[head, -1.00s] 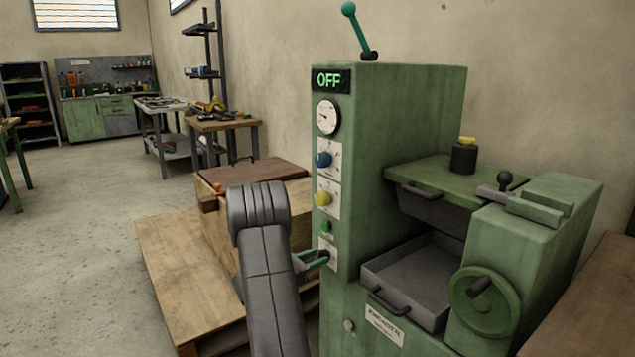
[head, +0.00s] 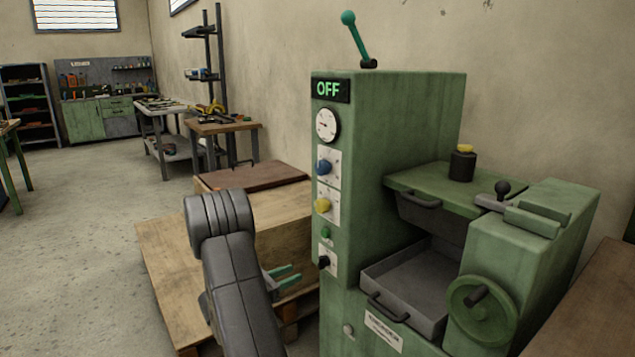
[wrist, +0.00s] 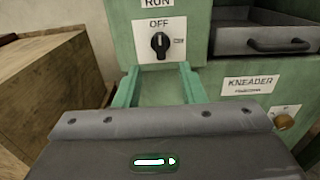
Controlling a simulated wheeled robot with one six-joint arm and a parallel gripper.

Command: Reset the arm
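My gripper (head: 291,275) is in front of the wooden box, left of the green kneader machine (head: 390,110), with a gap between its green fingers and the machine. In the wrist view the two fingers (wrist: 158,84) are parallel and apart, with nothing between them. The same switch shows in the head view (head: 324,262), clear of the fingers. The display (head: 331,89) on the machine reads OFF.
A wooden box (head: 285,235) on a low wooden platform (head: 185,270) stands left of the machine. The machine has a grey tray (head: 405,280), a handwheel (head: 482,308) and a lever on top (head: 355,38). A brown surface (head: 590,315) lies at the right. The floor at the left is open.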

